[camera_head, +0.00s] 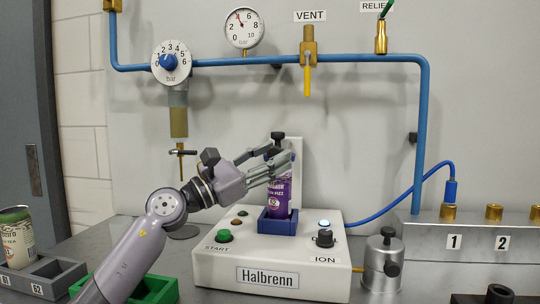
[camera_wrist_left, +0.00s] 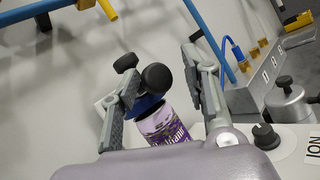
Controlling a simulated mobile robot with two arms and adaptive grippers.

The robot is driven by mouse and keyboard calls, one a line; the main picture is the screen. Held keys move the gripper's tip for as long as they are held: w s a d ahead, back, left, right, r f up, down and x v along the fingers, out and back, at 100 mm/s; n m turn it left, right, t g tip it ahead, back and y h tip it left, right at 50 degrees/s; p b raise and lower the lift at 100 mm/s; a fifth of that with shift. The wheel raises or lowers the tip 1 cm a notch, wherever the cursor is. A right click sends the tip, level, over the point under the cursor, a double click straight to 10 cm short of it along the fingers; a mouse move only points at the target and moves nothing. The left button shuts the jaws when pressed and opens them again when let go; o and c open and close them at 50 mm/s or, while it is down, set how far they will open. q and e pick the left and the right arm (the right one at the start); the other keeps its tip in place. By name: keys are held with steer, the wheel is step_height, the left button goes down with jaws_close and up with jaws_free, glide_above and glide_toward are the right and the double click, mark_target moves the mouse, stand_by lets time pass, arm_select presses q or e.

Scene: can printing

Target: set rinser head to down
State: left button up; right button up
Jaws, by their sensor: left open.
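The rinser head shows in the head view as a black knob (camera_head: 278,137) on the white column of the Halbrenn machine (camera_head: 260,262), above a purple can (camera_head: 278,196). The can stands upright in a blue holder (camera_head: 277,224). In the left wrist view the rinser head has a round black knob (camera_wrist_left: 157,77) and a blue part just over the purple can (camera_wrist_left: 163,124). My left gripper (camera_head: 279,163) is open, with its fingers around the height of the can's top. In the wrist view the fingers lie on either side of the knob and can. My right gripper is out of view.
A green START button (camera_head: 224,236) and a black ION knob (camera_head: 325,238) sit on the machine. A metal canister (camera_head: 382,265) stands to its right. Blue pipe (camera_head: 360,59) with dial, gauge and valves runs behind. Another can (camera_head: 17,238) stands in a grey rack at left.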

arm_select(q)
steer(key=shift+w+a+f, duration=0.15)
steer(key=shift+w+f, duration=0.15)
steer(key=shift+f, duration=0.4)
steer(key=r+v, duration=0.1)
steer(key=v, duration=1)
steer(key=shift+s+a, duration=0.3)
steer(key=shift+s, duration=0.2)
